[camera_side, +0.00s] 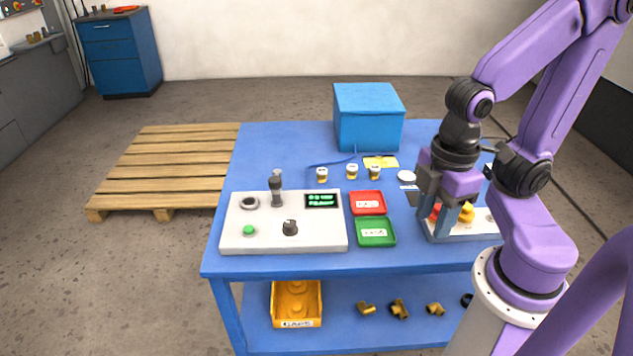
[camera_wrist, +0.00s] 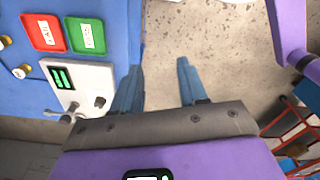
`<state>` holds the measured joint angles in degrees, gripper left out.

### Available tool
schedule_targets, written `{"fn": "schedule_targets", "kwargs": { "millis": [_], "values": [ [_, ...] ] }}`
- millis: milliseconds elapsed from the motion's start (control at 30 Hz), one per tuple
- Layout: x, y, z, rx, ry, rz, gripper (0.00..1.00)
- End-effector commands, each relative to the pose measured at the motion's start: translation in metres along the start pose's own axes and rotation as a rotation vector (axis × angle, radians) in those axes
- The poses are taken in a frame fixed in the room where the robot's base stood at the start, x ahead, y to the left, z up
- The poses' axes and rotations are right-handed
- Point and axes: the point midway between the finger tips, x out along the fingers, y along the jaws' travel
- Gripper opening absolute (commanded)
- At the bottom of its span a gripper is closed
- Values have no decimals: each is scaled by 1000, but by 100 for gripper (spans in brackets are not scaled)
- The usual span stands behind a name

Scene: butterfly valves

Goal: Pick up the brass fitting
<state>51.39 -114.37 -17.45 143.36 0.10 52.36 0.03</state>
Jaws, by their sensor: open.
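Several brass-coloured fittings lie on the lower shelf: an elbow (camera_side: 366,308), a branched piece (camera_side: 399,309) and another bent piece (camera_side: 435,309). On the tabletop stand three small brass-and-white pieces, at the left (camera_side: 321,175), middle (camera_side: 351,171) and right (camera_side: 375,172). I cannot tell which of these is the brass fitting named. My gripper (camera_side: 440,212) is above the right side of the table, in front of a white base with red and yellow parts (camera_side: 467,212). In the wrist view its two fingers (camera_wrist: 157,88) are apart, with only floor visible between them.
A white control panel (camera_side: 315,236) with knobs and an upright lever stands at the front left. Red (camera_side: 382,202) and green (camera_side: 361,232) trays lie beside it. A blue box (camera_side: 368,118) stands at the back. A yellow bin (camera_side: 296,303) is on the lower shelf.

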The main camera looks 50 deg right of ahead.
Motion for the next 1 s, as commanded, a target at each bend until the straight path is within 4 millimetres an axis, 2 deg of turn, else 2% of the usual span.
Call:
{"fn": "schedule_targets", "kwargs": {
  "millis": [467,533,567,867,1000],
  "values": [
    [0,0,0,0,0,0,43],
    [0,0,0,0,0,0,59],
    [0,0,0,0,0,0,62],
    [0,2,-2,15,-1,2,62],
    [-4,17,-20,166,-10,23,62]
  ]
}}
